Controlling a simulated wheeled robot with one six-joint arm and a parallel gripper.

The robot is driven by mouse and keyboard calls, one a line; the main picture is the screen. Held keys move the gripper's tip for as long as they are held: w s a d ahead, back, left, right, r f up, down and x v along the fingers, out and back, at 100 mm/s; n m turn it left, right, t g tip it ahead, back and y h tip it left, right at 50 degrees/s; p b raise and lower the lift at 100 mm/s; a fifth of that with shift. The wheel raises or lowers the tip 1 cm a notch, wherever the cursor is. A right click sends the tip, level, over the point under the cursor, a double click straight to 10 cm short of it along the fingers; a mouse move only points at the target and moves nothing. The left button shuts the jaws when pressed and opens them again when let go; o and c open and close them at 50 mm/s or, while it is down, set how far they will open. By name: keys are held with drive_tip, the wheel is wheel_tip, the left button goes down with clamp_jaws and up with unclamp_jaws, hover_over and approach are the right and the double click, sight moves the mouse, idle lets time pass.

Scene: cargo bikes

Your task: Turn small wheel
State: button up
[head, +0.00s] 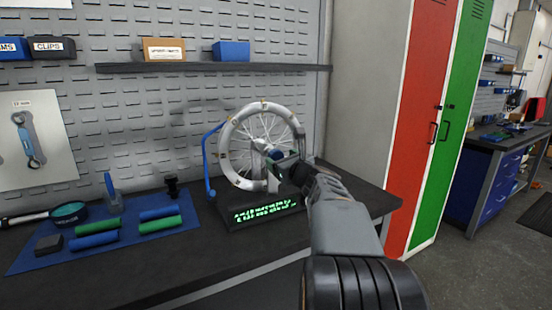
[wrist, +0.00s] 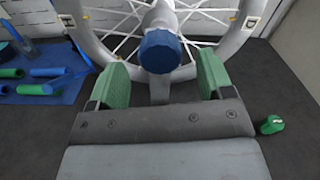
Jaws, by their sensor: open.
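The small wheel (head: 236,130) has a pale rim and white spokes, and stands upright in a stand (head: 262,213) on the dark bench. A blue cap (wrist: 160,51) sits at its hub, facing my gripper in the wrist view. My gripper (wrist: 160,80) has green finger pads, one on each side below the blue cap. The fingers are apart with nothing held between them. In the head view my gripper (head: 284,165) is in front of the hub and hides part of the wheel's lower right. Whether the pads touch the cap is unclear.
A blue mat (head: 30,260) with green and blue grips lies left on the bench. A small green object (wrist: 271,125) lies right of my gripper in the wrist view. A shelf (head: 200,68) is above the wheel; a red locker (head: 425,120) stands to the right.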

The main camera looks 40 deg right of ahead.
sight(278, 157)
drive_tip(key=shift+w+d, duration=0.15)
drive_tip(key=shift+w, duration=0.8)
drive_tip(key=shift+w+d, duration=0.1)
drive_tip(key=shift+w, duration=0.8)
drive_tip(key=shift+c, duration=0.4)
